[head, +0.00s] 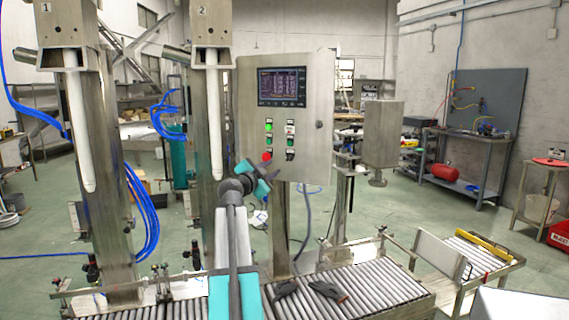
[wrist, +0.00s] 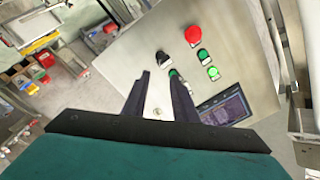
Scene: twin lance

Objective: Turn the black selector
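The black selector (head: 290,154) is the lowest control in the right column on the grey control box, below a green button. In the wrist view the selector (wrist: 163,58) shows just beyond my fingertips, close to the middle of the gap between them. My gripper (wrist: 160,76) is open and empty, its two dark fingers apart and pointing at the panel. In the head view my gripper (head: 272,170) is in front of the panel's lower edge, below the selector. The fingers appear clear of the selector. Which way its handle points is too small to tell.
A red mushroom button (wrist: 193,30) and green buttons (wrist: 203,55) sit beside the selector. A screen (head: 282,87) is above them. A steel column with a white lance (head: 214,120) stands left of the box. A roller conveyor (head: 380,290) runs below, with dark gloves on it.

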